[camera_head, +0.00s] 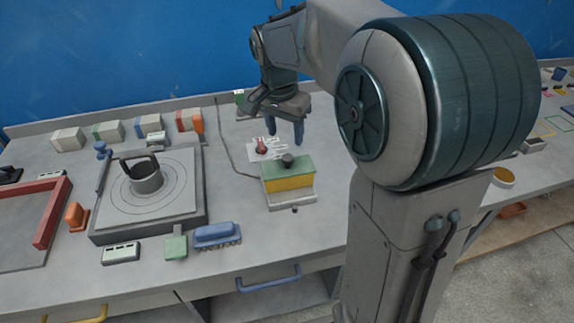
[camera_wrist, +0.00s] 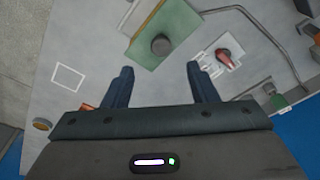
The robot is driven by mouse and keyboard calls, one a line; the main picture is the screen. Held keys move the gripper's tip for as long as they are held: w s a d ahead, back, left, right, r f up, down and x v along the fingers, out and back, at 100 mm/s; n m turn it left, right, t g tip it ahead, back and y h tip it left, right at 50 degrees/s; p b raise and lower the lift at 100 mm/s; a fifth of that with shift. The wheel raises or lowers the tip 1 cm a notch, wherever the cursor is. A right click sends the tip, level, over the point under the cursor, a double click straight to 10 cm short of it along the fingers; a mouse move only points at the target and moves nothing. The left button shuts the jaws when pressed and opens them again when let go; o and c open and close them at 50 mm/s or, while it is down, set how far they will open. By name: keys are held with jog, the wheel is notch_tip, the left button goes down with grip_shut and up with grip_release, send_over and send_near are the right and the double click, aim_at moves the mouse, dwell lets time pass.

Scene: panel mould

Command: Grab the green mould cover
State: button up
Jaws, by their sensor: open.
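The green mould cover (camera_head: 300,170) lies on top of a yellow-sided block on a grey base, right of the table's centre. A dark round knob (camera_head: 288,160) stands up from its top. In the wrist view the cover (camera_wrist: 150,60) and its knob (camera_wrist: 161,45) show from above, just beyond my fingertips. My gripper (camera_head: 285,135) hangs above the table behind the cover, fingers down. In the wrist view my gripper (camera_wrist: 162,70) has its two dark blue fingers well apart and nothing between them. It is not touching the cover.
A small red part (camera_head: 262,146) lies on a white marked sheet behind the cover. A square plate with a ring-handled pot (camera_head: 146,178) stands to the left. A blue part (camera_head: 217,235) and a small green block (camera_head: 176,246) lie front left. Bare tabletop surrounds the block's front.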

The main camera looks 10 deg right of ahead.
aim_at(287, 157)
jog(key=f, duration=0.5)
jog(key=w+f, duration=0.1)
jog(key=f, duration=0.2)
jog(key=shift+d+f+p, duration=0.2)
jog(key=shift+d+p, duration=0.1)
jog(key=shift+d, duration=0.05)
jog(key=c, duration=1)
